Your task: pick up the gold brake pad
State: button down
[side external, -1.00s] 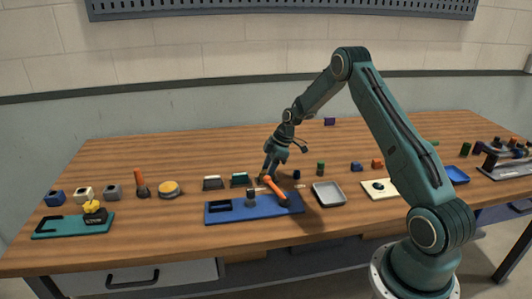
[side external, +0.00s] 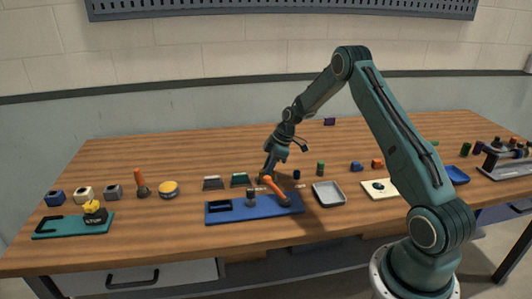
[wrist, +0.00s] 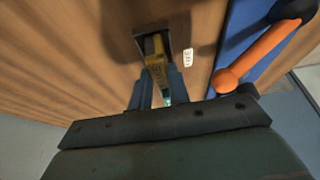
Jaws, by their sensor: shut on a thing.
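The gold brake pad (wrist: 155,50) stands between my fingers in the wrist view, with a dark plate at its far end. My gripper (wrist: 158,82) is shut on it, one grey-blue finger on each side. In the side view my gripper (side external: 265,172) points down at the table just behind the blue tray. The pad is too small and too covered there to make out clearly. I cannot tell whether it touches the table.
The blue tray (side external: 229,216) with an orange-handled tool (side external: 275,190) lies close in front of my gripper. A small white label (wrist: 187,57) lies beside the pad.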

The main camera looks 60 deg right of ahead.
notch_tip(320, 180, up, 20)
jog(key=shift+f, duration=0.15)
dwell(0.4)
